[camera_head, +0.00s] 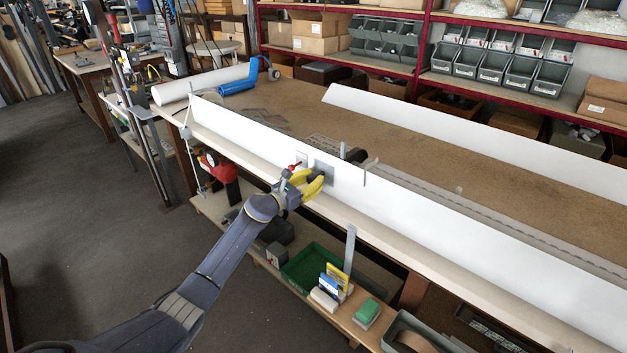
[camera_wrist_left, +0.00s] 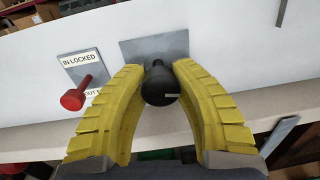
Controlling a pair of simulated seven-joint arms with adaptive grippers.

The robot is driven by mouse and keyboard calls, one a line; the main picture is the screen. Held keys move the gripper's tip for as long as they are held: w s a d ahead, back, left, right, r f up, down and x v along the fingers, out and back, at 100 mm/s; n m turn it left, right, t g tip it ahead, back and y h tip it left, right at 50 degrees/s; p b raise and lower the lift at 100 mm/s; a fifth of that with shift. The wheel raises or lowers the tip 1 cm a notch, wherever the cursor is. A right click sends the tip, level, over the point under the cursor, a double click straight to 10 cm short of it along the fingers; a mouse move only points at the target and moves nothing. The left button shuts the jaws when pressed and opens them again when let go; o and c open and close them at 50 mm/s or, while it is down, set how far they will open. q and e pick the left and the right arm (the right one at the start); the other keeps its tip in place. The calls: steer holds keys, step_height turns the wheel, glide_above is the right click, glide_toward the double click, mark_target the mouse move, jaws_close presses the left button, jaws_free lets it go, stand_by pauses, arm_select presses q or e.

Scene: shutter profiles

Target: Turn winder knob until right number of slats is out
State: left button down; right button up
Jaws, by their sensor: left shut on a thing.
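The black round winder knob (camera_wrist_left: 161,88) stands out from a grey metal plate (camera_wrist_left: 150,47) on the white board (camera_head: 440,210). My left gripper (camera_head: 314,181) has its yellow fingers on both sides of the knob; in the left wrist view the gripper (camera_wrist_left: 160,72) is shut on it. A white line marks the knob's face. Left of it, a red-knobbed lever (camera_wrist_left: 74,97) sits on a plate reading "IN LOCKED", with a partly hidden "OUT" below. In the head view the knob is mostly hidden by the fingers. My right gripper is not in view.
A long grey strip (camera_head: 470,206) runs behind the board on the brown bench top (camera_head: 420,150); I cannot tell its slats apart. A metal upright (camera_head: 349,248) stands below the front edge. A green tray (camera_head: 300,270) and small boxes sit on the lower shelf.

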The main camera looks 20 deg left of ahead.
arm_select(q)
steer(key=shift+d+n, duration=0.1)
steer(key=shift+n, duration=0.3)
steer(key=n, duration=0.4)
steer(key=shift+n, duration=0.4)
steer(key=n, duration=0.5)
steer(key=shift+r+n+t, duration=0.1)
steer(key=shift+n+t, duration=0.2)
steer(key=shift+t, duration=0.1)
steer(key=n, duration=0.5)
steer(key=shift+w+n+y, duration=0.1)
steer(key=shift+n+y, duration=0.2)
steer(key=shift+n, duration=0.1)
steer(key=shift+a+n+t+y, duration=0.1)
steer(key=shift+n+t+y, duration=0.05)
steer(key=shift+n, duration=1)
steer(key=shift+a+n+t+y, duration=0.1)
steer(key=shift+n+t+y, duration=0.05)
steer(key=shift+n, duration=1)
steer(key=shift+r, duration=0.1)
steer(key=c, duration=1.5)
jaws_free()
steer(key=shift+a, duration=0.1)
steer(key=o, duration=0.6)
steer(key=shift+f, duration=0.2)
